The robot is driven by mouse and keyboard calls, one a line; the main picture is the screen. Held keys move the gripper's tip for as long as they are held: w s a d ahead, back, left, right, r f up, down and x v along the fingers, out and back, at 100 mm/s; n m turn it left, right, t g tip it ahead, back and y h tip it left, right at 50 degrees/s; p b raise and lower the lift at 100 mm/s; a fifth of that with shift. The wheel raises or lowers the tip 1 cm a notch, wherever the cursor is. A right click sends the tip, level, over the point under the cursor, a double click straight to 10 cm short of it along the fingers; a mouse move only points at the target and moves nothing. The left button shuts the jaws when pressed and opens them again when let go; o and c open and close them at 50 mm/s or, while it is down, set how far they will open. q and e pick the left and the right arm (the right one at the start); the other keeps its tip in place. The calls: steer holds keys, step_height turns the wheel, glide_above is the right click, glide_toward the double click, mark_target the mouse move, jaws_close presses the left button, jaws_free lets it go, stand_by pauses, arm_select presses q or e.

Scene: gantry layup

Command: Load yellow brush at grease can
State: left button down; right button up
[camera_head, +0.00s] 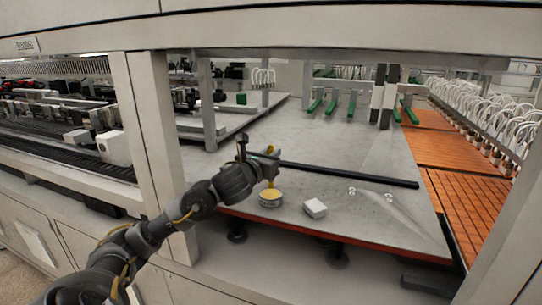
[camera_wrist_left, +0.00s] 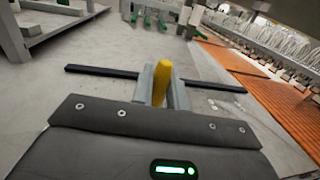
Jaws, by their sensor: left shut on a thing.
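My left gripper (camera_head: 270,156) is shut on the yellow brush (camera_head: 270,172). In the left wrist view the brush's yellow handle (camera_wrist_left: 162,84) stands up between the two grey fingers (camera_wrist_left: 162,92). In the head view the brush points down towards the grease can (camera_head: 270,197), a short round yellow can near the table's front edge. The brush's lower end is right above or at the can; I cannot tell whether it touches. The can is hidden in the left wrist view. My right gripper is not in view.
A small white block (camera_head: 315,208) lies right of the can. A long black bar (camera_head: 350,174) lies across the grey table (camera_head: 335,135) behind it. Orange slatted panels (camera_head: 465,195) lie at the right.

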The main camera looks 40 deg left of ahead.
mark_target(271, 145)
arm_select(q)
steer(key=shift+r+p, duration=1.55)
steer(key=shift+r, duration=0.85)
steer(key=shift+d+r+m+h, duration=0.3)
steer(key=shift+d+h, duration=0.1)
steer(key=s+d+f+m+h+b, duration=0.2)
steer(key=d+f+m+h, duration=0.15)
steer(key=d, duration=0.35)
steer(key=s+d+f+m+h+b, duration=0.1)
steer(key=s+d+f+m+h, duration=0.1)
steer(key=d+f+h, duration=0.4)
steer(key=s+d+f+m+g+h+b, duration=0.1)
steer(key=s+d+f+b, duration=0.2)
steer(key=f, duration=0.7)
steer(key=s+d+f+m+h+b, duration=0.1)
steer(key=s+d+f+b, duration=0.2)
steer(key=s+d+f, duration=0.3)
step_height(271, 145, down, 6)
steer(key=shift+s+d+r+g+b, duration=0.3)
steer(key=shift+s+d+g, duration=0.1)
steer(key=shift+s, duration=0.65)
